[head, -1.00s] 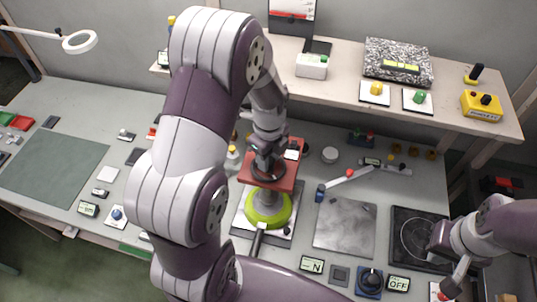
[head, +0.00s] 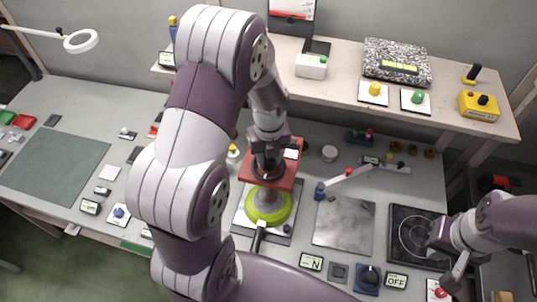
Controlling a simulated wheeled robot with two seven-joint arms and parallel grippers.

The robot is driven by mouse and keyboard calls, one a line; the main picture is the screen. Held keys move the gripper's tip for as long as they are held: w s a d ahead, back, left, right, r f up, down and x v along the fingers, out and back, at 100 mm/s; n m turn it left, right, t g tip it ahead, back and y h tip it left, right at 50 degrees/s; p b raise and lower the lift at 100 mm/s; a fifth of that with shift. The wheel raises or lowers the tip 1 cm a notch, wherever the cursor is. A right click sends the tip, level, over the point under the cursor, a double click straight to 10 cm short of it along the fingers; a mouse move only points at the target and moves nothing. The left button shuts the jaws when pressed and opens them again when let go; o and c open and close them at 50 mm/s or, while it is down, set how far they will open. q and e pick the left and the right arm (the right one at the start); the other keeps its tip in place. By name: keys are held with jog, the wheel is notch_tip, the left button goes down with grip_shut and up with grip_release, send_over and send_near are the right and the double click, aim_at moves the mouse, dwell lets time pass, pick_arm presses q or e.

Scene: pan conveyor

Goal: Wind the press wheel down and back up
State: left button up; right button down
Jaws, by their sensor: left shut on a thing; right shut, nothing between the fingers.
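The press stands at the middle of the bench, with a red head (head: 287,181) on a grey column and a lime-green round part (head: 268,207) above a pale base plate (head: 243,224). My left gripper (head: 268,168) reaches down from above onto the dark press wheel (head: 266,176) on top of the red head. It is shut on the wheel; my wrist hides much of the wheel and the fingertips. My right gripper (head: 456,276) is shut and empty at the lower right, beside the dark round-marked plate.
A display reading N (head: 311,262), a dark blue knob (head: 368,278) and an OFF display (head: 396,281) line the front edge. A grey metal plate (head: 343,224) lies right of the press. A raised shelf (head: 340,85) runs along the back.

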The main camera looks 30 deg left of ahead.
aim_at(269, 160)
pick_arm(q)
jog(key=shift+w+r, duration=0.2)
jog(key=o, duration=1)
jog(key=shift+o, duration=0.2)
jog(key=shift+s+f, duration=0.1)
jog(key=shift+s, duration=0.05)
notch_tip(269, 160, up, 9)
jog(key=shift+f+b, duration=0.2)
jog(key=shift+b, duration=1)
notch_tip(269, 160, up, 4)
jog(key=shift+r, duration=0.1)
jog(key=shift+d, duration=0.1)
